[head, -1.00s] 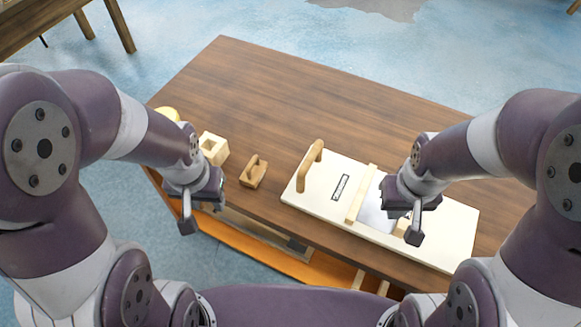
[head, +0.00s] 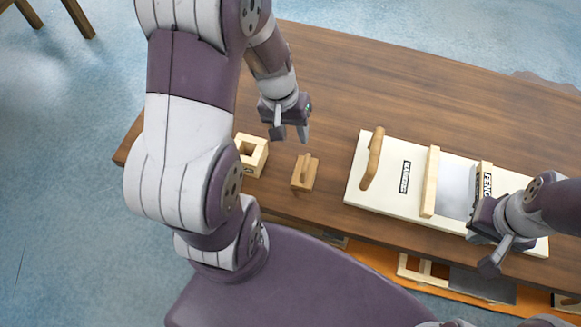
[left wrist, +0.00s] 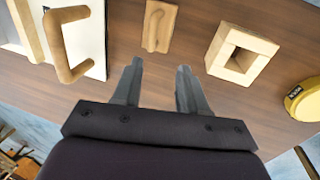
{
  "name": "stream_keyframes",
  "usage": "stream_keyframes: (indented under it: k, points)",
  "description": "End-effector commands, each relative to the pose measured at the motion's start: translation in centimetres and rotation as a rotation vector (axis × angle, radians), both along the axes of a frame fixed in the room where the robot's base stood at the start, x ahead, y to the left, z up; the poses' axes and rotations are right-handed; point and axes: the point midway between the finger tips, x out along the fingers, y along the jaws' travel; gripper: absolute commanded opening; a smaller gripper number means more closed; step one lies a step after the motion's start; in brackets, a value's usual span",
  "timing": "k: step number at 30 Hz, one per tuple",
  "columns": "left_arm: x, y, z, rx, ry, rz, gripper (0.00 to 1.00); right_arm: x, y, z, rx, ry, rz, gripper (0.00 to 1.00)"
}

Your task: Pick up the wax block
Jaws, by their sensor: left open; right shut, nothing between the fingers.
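A yellow rounded piece with a dark label, which looks like the wax block (left wrist: 303,100), lies on the table at the right edge of the left wrist view. The label is too small to read. My left arm hides it in the head view. My left gripper (head: 290,132) is open and empty above the table, behind the small wooden blocks. Its two fingers (left wrist: 160,68) show apart in the left wrist view, with the yellow piece off to their right. My right gripper (head: 492,245) is shut and empty over the right part of the white board.
A hollow square wooden block (head: 251,155) and a small handled wooden block (head: 305,172) stand on the table (head: 400,85). A white board (head: 390,180) with a wooden handle (head: 372,158) and crossbars lies to their right. The back of the table is clear.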

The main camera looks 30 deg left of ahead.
Motion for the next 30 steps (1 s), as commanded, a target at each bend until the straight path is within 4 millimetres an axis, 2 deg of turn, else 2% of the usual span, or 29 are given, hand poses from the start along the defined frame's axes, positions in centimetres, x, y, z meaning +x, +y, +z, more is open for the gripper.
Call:
stream_keyframes:
  k: [1, 6, 11, 18, 26, 27, 29, 30]
  points:
    - [0.0, -0.1, -1.5, -0.008, 0.006, 0.008, 0.42, 0.0, 0.0, -0.4, 0.000, -0.001, 0.000, 0.00]
    - [0.2, -0.9, -5.1, -0.008, 0.006, 0.007, 0.42, 0.0, 0.0, -0.8, 0.000, -0.001, -0.001, 0.00]
    - [0.3, -1.3, -6.9, -0.006, 0.004, 0.005, 0.42, 0.0, 0.0, -1.0, 0.000, -0.001, -0.001, 0.00]
    - [0.2, -2.3, -11.1, -0.005, 0.003, 0.003, 0.42, 0.0, 0.0, -1.9, 0.000, -0.001, 0.000, 0.00]
    - [0.3, -2.4, -11.6, -0.005, 0.002, 0.004, 0.42, 0.0, 0.0, -1.9, 0.000, -0.001, 0.000, 0.00]
    - [0.3, -2.4, -11.6, -0.005, 0.002, 0.004, 0.39, 0.0, 0.0, -1.9, 0.000, -0.001, 0.000, 0.00]
    - [0.3, -2.4, -11.6, -0.005, 0.002, 0.004, 0.20, 0.0, 0.0, -1.9, 0.000, -0.001, 0.000, 0.00]
    - [0.3, -2.4, -11.6, -0.005, 0.002, 0.004, 0.07, 0.0, 0.0, -1.9, 0.000, -0.001, 0.000, 0.00]
